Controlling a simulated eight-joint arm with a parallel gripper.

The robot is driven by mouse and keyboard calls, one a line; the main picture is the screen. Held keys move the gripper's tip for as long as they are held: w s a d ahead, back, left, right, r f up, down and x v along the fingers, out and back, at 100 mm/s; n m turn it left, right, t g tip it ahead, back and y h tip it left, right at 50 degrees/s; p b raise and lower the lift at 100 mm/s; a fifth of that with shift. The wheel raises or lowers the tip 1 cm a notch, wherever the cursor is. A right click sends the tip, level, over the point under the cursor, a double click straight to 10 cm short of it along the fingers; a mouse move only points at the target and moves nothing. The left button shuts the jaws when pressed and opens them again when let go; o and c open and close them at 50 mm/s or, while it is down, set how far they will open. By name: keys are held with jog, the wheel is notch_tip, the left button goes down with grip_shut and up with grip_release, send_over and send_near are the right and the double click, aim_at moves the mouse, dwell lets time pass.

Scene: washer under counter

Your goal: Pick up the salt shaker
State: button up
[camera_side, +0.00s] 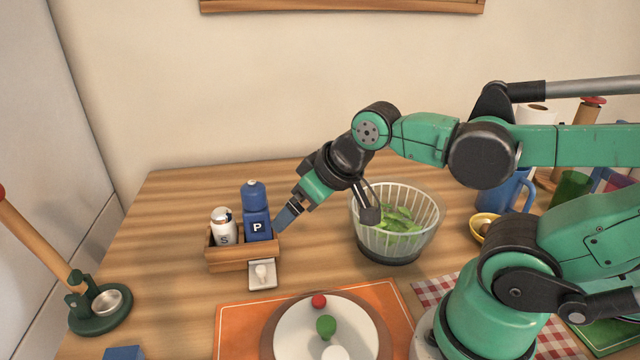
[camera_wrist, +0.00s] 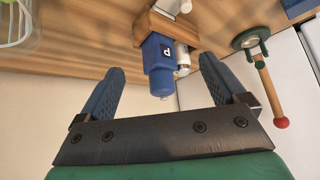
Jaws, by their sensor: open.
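The white salt shaker (camera_side: 223,232), marked S with a shiny cap, stands upright in the left part of a small wooden caddy (camera_side: 243,253). The blue pepper shaker (camera_side: 256,205), marked P, stands beside it on the right. My gripper (camera_side: 285,218) is open and empty, just right of the pepper shaker, angled down toward the caddy. In the wrist view, the pepper shaker (camera_wrist: 158,68) shows between the blue fingers, and the salt shaker (camera_wrist: 182,58) is partly hidden behind it. Whether a finger touches the pepper shaker, I cannot tell.
A clear bowl of greens (camera_side: 397,225) stands right of my gripper. A small white dish (camera_side: 262,275) sits before the caddy. A plate (camera_side: 290,335) lies on an orange mat at the front. A green-based stand with a wooden handle (camera_side: 100,308) is at left. Counter behind the caddy is clear.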

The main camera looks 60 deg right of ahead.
jog(key=shift+r, duration=0.1)
notch_tip(320, 180, up, 6)
jog(key=g, duration=0.7)
send_over(221, 211)
jog(key=f, duration=0.1)
notch_tip(221, 211, down, 6)
jog(key=shift+w+r, duration=0.1)
jog(key=shift+f, duration=3)
grip_shut()
